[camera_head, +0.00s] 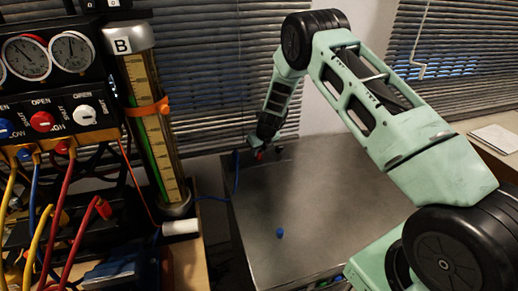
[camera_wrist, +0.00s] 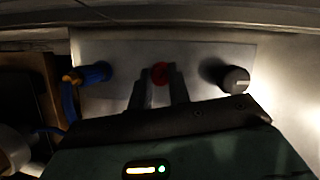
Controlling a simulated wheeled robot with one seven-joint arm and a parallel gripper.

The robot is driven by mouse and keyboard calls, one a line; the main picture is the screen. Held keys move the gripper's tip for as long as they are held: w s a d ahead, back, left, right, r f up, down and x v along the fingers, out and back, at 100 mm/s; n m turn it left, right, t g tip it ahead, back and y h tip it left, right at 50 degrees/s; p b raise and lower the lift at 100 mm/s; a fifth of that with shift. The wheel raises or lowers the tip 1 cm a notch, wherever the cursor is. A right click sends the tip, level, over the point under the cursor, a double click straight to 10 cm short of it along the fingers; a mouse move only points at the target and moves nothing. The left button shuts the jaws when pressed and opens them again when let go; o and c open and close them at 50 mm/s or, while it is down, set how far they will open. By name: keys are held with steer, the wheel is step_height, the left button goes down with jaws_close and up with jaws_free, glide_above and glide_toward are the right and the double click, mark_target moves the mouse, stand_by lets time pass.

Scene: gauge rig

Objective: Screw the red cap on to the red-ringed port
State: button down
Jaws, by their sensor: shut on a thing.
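The red cap (camera_wrist: 160,72) shows between the two fingertips of my gripper (camera_wrist: 160,88) in the wrist view, and the gripper is shut on it. In the head view my gripper (camera_head: 262,147) is low at the far left end of the table, with the red cap (camera_head: 259,155) a small red spot at its tip. The red-ringed port cannot be made out; the cap and fingers cover the middle of the metal plate (camera_wrist: 125,55). I cannot tell whether the cap touches a port.
On the plate, a blue fitting with a blue hose (camera_wrist: 92,74) is left of my fingers and a black knob with a pale face (camera_wrist: 235,80) is right. A blue cap (camera_head: 280,233) lies on the grey table (camera_head: 320,205), mostly clear. A gauge manifold (camera_head: 45,85) and cylinder (camera_head: 150,120) stand left.

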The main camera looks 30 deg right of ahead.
steer(key=shift+w+d+r+m+h+p, duration=0.15)
steer(key=shift+m+h+p, duration=0.2)
steer(key=shift+m+p, duration=0.55)
steer(key=shift+s+d+r+m+h+p, duration=0.15)
steer(key=shift+m+h+p, duration=0.2)
steer(key=shift+m+p, duration=0.55)
steer(key=shift+w+d+f+m+p, duration=0.1)
steer(key=shift+f+m+p, duration=0.15)
steer(key=shift+p, duration=0.35)
steer(key=c, duration=1.5)
jaws_free()
steer(key=shift+a+f, duration=0.1)
steer(key=shift+a, duration=0.1)
steer(key=shift+f+n+b, duration=0.15)
steer(key=shift+n+b, duration=0.6)
steer(key=shift+b, duration=0.4)
steer(key=n+y+b, duration=0.1)
steer(key=n+b, duration=0.1)
steer(key=shift+n, duration=0.3)
steer(key=shift+a+n+y+b, duration=0.1)
steer(key=shift+n+y+b, duration=0.2)
steer(key=shift+n+b, duration=0.15)
